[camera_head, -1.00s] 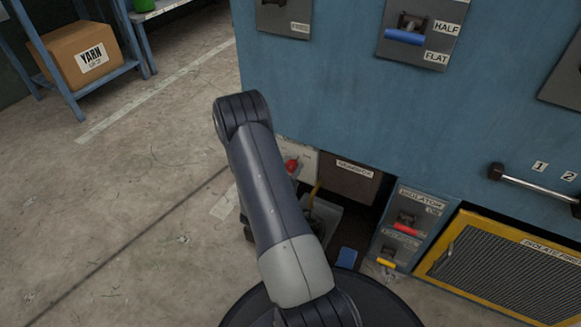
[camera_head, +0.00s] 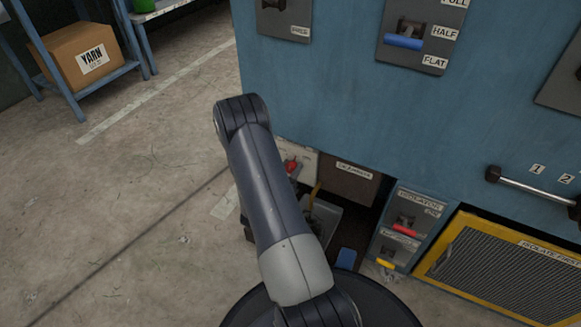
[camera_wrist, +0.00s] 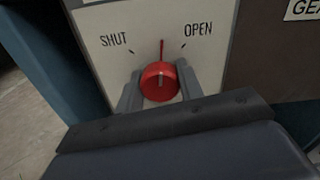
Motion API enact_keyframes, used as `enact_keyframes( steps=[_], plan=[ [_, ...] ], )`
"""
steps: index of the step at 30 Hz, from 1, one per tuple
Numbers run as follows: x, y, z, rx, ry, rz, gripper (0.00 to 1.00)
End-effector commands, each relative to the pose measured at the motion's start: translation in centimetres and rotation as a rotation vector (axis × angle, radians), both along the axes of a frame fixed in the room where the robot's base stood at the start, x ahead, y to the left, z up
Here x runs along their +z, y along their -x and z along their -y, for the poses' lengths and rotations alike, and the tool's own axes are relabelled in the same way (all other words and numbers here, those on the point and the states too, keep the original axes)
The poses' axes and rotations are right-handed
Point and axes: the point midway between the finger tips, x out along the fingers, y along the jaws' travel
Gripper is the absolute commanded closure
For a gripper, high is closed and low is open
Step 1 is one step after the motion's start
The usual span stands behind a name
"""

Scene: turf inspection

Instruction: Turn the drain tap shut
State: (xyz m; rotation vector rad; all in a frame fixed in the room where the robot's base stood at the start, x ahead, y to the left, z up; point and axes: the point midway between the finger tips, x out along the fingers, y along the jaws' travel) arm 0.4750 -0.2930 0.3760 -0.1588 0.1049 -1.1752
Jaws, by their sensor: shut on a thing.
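The drain tap is a round red knob (camera_wrist: 160,82) on a pale plate (camera_wrist: 120,25) marked SHUT on the left and OPEN on the right. Its thin red pointer stands almost straight up between the two words. In the wrist view my gripper (camera_wrist: 159,88) has one grey finger on each side of the knob and is shut on it. In the head view the red tap (camera_head: 291,164) shows small beside my arm, low on the blue machine. My gripper is mostly hidden behind my arm there.
The blue machine (camera_head: 330,90) rises above the low recess. Isolator switches with red (camera_head: 405,230) and yellow (camera_head: 385,263) handles and a yellow-framed grille (camera_head: 500,270) are at the right. A shelf with a cardboard box (camera_head: 80,58) stands back left. The floor at left is clear.

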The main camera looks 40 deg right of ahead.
Motion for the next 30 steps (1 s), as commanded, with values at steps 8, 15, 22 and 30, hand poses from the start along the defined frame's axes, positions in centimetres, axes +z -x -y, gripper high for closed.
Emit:
enact_keyframes(
  steps=[8,15,22,30],
  plan=[
    [0.08,0.03,-0.03,0.0,0.099,-0.246,0.87],
    [0.05,0.03,-0.04,0.0,0.186,-0.457,0.87],
    [-0.02,0.04,-0.05,0.001,0.261,-0.641,0.87],
    [-0.06,0.02,-0.05,0.001,0.326,-0.797,0.87]
  ],
)
